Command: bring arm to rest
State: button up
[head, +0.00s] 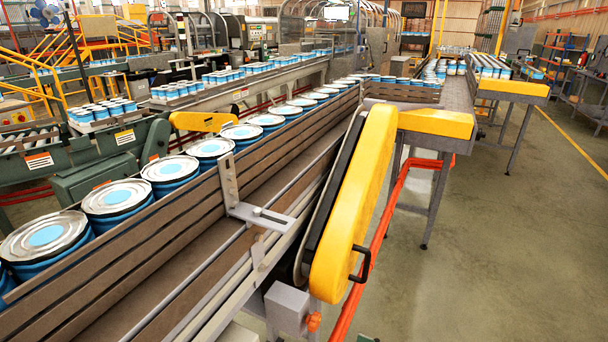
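My arm and gripper do not show in the head view. A long conveyor (200,262) runs from the lower left toward the back, with brown slatted side rails. A row of silver-lidded cans with blue bands (118,198) stands along its left lane, upright and close together. The right lane of the conveyor is bare in the near part.
A yellow belt guard (355,205) slants up beside the conveyor, with an orange-red rail (380,240) below it. A yellow-ended roller table (436,124) stands behind. Green machinery (105,160) is at left. Open floor (500,240) lies at right; shelving (558,58) stands far right.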

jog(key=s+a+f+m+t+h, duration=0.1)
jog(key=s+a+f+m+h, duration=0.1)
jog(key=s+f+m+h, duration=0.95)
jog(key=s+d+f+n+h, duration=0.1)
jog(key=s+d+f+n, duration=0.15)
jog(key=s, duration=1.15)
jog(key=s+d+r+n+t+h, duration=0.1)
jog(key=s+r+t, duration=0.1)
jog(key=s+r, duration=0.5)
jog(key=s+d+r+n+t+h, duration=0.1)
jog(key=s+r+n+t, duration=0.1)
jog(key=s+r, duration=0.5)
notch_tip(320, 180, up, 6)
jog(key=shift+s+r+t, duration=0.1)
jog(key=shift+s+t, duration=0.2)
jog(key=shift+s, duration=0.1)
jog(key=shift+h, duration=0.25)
